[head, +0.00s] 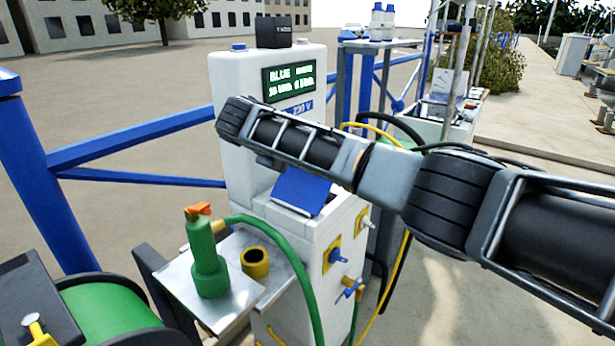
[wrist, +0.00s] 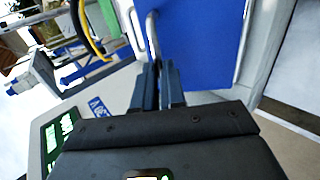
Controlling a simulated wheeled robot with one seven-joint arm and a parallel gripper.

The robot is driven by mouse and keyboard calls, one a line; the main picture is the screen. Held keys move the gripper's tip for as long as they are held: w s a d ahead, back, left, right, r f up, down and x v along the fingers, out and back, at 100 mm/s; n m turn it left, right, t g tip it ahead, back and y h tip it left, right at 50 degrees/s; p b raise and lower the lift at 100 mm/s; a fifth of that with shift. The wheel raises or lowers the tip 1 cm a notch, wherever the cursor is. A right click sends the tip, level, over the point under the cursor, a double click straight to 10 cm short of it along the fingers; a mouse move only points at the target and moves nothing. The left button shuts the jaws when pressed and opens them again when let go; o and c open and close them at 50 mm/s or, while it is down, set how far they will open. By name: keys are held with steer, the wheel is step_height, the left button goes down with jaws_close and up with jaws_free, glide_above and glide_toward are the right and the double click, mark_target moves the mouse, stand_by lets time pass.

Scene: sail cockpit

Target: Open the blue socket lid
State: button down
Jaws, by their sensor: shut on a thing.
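The blue socket lid (head: 302,190) is on the sloped front of the white power pedestal (head: 295,232), below its display. It slopes, and its upper part is hidden behind my arm in the head view. In the wrist view the lid (wrist: 190,42) fills the upper middle, with a grey metal bar handle (wrist: 152,34) along its left side. My gripper (wrist: 158,80) is shut on this handle. In the head view my arm hides the gripper. I cannot tell how far the lid is raised.
A green display (head: 290,80) reads "BLUE" on the pedestal. A metal shelf (head: 240,292) holds a green nozzle (head: 208,262) with a hose and a yellow ring (head: 255,263). A blue railing (head: 135,137) and a hose reel (head: 105,305) stand left.

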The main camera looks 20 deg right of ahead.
steer(key=shift+s+a+f+p, duration=0.15)
steer(key=shift+s+a+p, duration=0.45)
steer(key=shift+a+p, duration=0.15)
steer(key=shift+s+a+f+p, duration=0.15)
steer(key=shift+s+a+p, duration=0.45)
steer(key=shift+a, duration=0.15)
steer(key=c, duration=1.5)
jaws_free()
steer(key=shift+w+a+f, duration=0.1)
steer(key=shift+f, duration=0.05)
steer(key=o, duration=0.3)
steer(key=shift+r, duration=0.3)
steer(key=v, duration=0.7)
steer(key=shift+r, duration=0.25)
steer(key=shift+a, duration=0.15)
